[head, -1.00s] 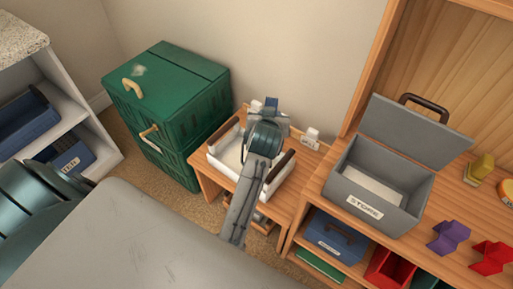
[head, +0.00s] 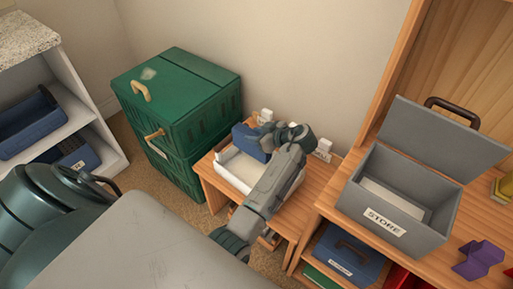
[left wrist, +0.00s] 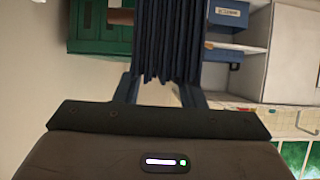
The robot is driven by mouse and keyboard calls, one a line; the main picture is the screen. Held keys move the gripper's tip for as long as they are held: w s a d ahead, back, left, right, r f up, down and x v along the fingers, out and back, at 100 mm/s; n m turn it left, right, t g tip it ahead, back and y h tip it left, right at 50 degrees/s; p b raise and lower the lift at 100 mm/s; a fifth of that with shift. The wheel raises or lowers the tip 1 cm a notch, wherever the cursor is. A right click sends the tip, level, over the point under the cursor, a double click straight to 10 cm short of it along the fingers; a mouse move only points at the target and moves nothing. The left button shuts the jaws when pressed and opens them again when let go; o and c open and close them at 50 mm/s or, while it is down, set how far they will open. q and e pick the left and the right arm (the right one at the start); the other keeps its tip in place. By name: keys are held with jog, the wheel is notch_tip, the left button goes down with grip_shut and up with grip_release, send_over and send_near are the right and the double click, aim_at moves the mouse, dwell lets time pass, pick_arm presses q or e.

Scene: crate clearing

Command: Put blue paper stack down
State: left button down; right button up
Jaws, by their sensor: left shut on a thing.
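The blue paper stack (head: 249,142) shows at the back left of the white tray (head: 236,182) in the head view. In the left wrist view the stack (left wrist: 166,40) is dark blue and folded, with a ragged edge toward me. My left gripper (left wrist: 160,88) is shut on it, a finger on each side. In the head view my left gripper (head: 268,138) is above the tray's back part, and my arm hides the tray's right side. I cannot tell whether the stack touches the tray. My right gripper is not in view.
Green stacked crates (head: 180,100) stand left of the small wooden table (head: 215,192). An open grey STORE box (head: 400,215) stands on the wooden shelf unit to the right. A purple piece (head: 480,260) lies beside it. White shelving (head: 75,120) with blue bins is at left.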

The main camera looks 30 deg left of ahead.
aim_at(256, 147)
pick_arm(q)
jog(key=shift+f, duration=2.35)
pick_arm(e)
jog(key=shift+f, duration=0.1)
pick_arm(q)
jog(key=shift+f, duration=0.1)
jog(key=shift+f+b, duration=0.2)
jog(key=shift+b, duration=0.1)
jog(key=shift+f, duration=0.2)
jog(key=shift+f+b, duration=0.1)
jog(key=shift+b, duration=0.25)
jog(key=c, duration=0.9)
grip_release()
jog(key=shift+s, duration=0.1)
jog(key=shift+f, duration=0.1)
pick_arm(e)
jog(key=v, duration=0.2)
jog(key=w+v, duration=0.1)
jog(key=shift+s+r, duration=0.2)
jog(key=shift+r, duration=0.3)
